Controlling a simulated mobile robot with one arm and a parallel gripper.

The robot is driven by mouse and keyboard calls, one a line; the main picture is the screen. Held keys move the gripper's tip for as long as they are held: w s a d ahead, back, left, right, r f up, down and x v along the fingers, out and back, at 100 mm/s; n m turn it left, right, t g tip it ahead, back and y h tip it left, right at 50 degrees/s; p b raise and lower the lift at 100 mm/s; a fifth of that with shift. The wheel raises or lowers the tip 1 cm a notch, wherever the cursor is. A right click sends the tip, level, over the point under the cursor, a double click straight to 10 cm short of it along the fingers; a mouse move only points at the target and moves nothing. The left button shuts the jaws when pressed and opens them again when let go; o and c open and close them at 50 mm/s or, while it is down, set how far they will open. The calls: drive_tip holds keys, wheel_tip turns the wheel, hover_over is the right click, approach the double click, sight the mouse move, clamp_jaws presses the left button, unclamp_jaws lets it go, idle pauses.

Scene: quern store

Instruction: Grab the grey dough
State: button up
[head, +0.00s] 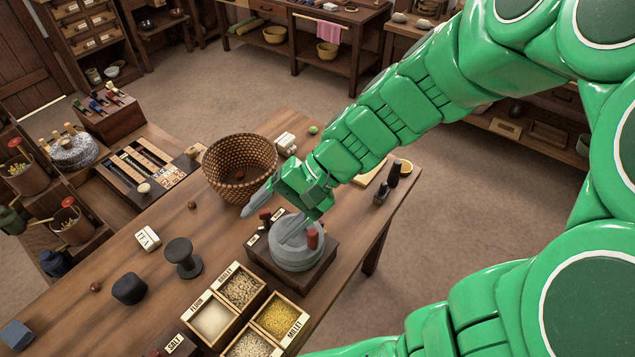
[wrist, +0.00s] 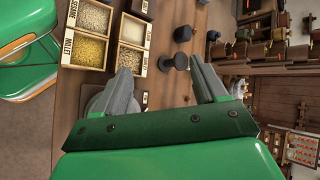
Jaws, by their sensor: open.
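A dark grey rounded lump (head: 130,288), which looks like the grey dough, sits on the wooden table left of the grain boxes in the head view. It also shows near the top middle of the wrist view (wrist: 182,33). My gripper (head: 268,218) is open and empty above the table, between the wicker basket and the grey quern. In the wrist view, its two grey fingers (wrist: 160,72) are spread apart. The lump is well away from the fingers, beyond the dark spool.
A dark spool (head: 182,258) stands between gripper and lump. The quern (head: 296,250), wicker basket (head: 240,160) and grain boxes (head: 213,318) are close by. Bare tabletop surrounds the lump.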

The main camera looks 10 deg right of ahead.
drive_tip(key=w+d+f+m+t+y, duration=0.1)
drive_tip(key=w+f+m+t+y, duration=0.2)
drive_tip(key=w, duration=0.4)
drive_tip(key=w+d+f+m+t, duration=0.1)
drive_tip(key=w+m+t, duration=0.1)
drive_tip(key=w+m, duration=0.4)
drive_tip(key=w+d+f+m+t+y, duration=0.1)
drive_tip(key=w+f+m+t+y, duration=0.15)
drive_tip(key=w, duration=0.55)
drive_tip(key=w+d+f+m+t+h, duration=0.1)
drive_tip(key=d+f+m+h, duration=0.1)
drive_tip(key=d+f+m, duration=0.2)
drive_tip(key=w+d+f+m+t+h, duration=0.2)
drive_tip(key=d+f+m, duration=0.3)
drive_tip(key=f, duration=0.4)
drive_tip(key=w+d+f+m+t+h, duration=0.2)
drive_tip(key=d+f+m, duration=0.3)
drive_tip(key=f, duration=0.1)
drive_tip(key=shift+d+f+t+h, duration=0.25)
drive_tip(key=shift+d+f+h, duration=0.1)
drive_tip(key=shift+x, duration=2.9)
drive_tip(key=shift+f+x, duration=0.2)
drive_tip(key=shift+x, duration=0.85)
drive_tip(key=shift+s, duration=0.15)
